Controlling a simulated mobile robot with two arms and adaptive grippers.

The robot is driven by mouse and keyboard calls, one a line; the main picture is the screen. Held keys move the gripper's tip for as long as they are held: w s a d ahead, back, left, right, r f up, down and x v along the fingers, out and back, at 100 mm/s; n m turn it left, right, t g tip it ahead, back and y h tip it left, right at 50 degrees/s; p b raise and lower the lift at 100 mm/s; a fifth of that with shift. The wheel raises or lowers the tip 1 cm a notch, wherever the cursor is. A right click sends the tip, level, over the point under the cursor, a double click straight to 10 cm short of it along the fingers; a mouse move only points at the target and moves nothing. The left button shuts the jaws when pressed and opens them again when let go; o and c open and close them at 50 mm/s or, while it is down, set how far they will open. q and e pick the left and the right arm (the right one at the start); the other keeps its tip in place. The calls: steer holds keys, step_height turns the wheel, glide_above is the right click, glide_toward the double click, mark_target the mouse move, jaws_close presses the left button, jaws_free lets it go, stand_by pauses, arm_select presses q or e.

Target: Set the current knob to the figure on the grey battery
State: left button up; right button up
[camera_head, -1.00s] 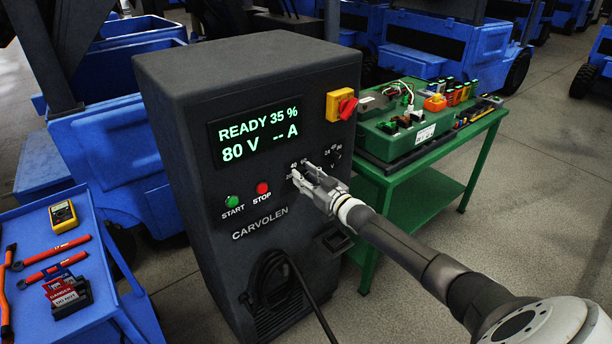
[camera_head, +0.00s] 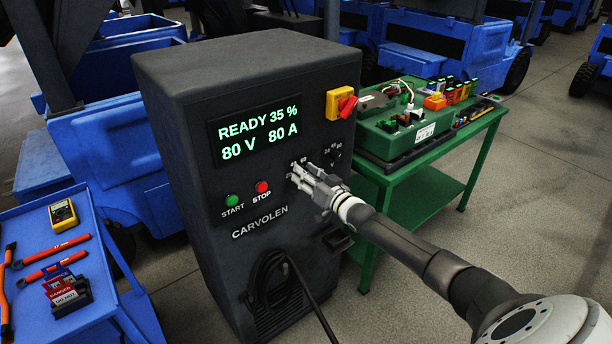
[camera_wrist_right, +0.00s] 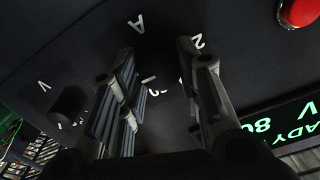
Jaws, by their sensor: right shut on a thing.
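The dark charger cabinet (camera_head: 190,120) stands in the middle of the head view. Its display (camera_head: 258,131) reads READY 35 %, 80 V and 80 A. My right gripper (camera_head: 298,173) is at the front panel, shut on the current knob, which its fingers mostly hide. In the right wrist view the dark current knob (camera_wrist_right: 169,72) shows between the fingers, below the letter A. The voltage knob (camera_wrist_right: 69,104) is apart, beside the letter V. I cannot make out a grey battery with a readable figure. My left gripper is not in view.
The green START button (camera_head: 232,201) and red STOP button (camera_head: 263,187) sit left of my gripper. A red-yellow switch (camera_head: 342,104) is above it. A green table (camera_head: 440,187) with equipment stands right. A blue cart (camera_head: 95,265) with tools stands left.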

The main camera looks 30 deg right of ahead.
steer(key=o, duration=1)
steer(key=s+d, duration=0.1)
steer(key=s, duration=1.1)
